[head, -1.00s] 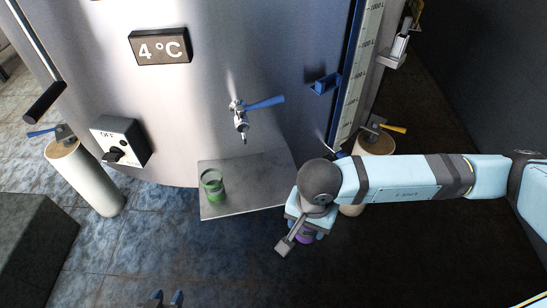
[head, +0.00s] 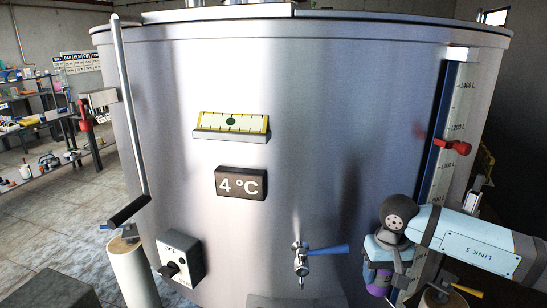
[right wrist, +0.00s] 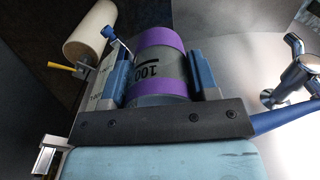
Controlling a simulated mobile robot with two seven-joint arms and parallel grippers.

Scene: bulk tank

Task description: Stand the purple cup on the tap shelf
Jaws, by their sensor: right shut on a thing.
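The purple cup (head: 378,283), with purple bands and a grey middle marked 100, is in my right gripper (head: 385,268). In the right wrist view the cup (right wrist: 157,60) sits between the two blue fingers of the gripper (right wrist: 163,78), which is shut on it. In the head view the cup is right of the tap (head: 301,262), about level with its spout and apart from it. The tap (right wrist: 295,75) also shows at the right of the wrist view. Only a strip of the tap shelf (head: 290,302) shows at the bottom edge. My left gripper is out of view.
The steel tank wall (head: 310,150) fills the middle. A blue tap lever (head: 328,249) points right towards my gripper. The level gauge (head: 455,130) with a red marker (head: 455,146) stands behind my right arm. A switch box (head: 180,257) is at left.

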